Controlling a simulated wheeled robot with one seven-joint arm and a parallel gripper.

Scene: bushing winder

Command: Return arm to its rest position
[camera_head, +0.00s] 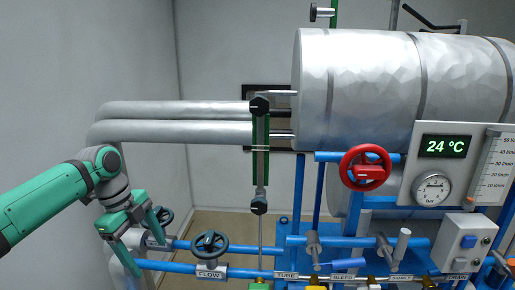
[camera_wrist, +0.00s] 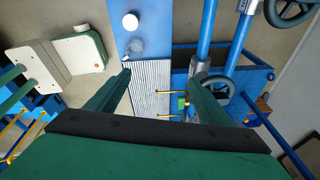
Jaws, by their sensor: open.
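My gripper (camera_head: 143,236) hangs at the left side of the head view, at the end of my green and grey arm, pointing downward. Its two green fingers are spread apart. The wrist view shows the same gripper (camera_wrist: 165,82) with its fingers apart and nothing between the tips. Below them, some way off, lie a white ribbed panel (camera_wrist: 150,90) and a blue surface (camera_wrist: 128,40). In the head view the gripper overlaps the left ends of the blue pipes; I cannot tell whether it touches them.
A dark handwheel (camera_head: 210,245) labelled FLOW is right of my gripper. A red handwheel (camera_head: 366,167) sits before the large metal tank (camera_head: 360,85). A display (camera_head: 444,146) reads 24 °C. Two grey pipes (camera_head: 180,132) run above my gripper. Bare wall lies at upper left.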

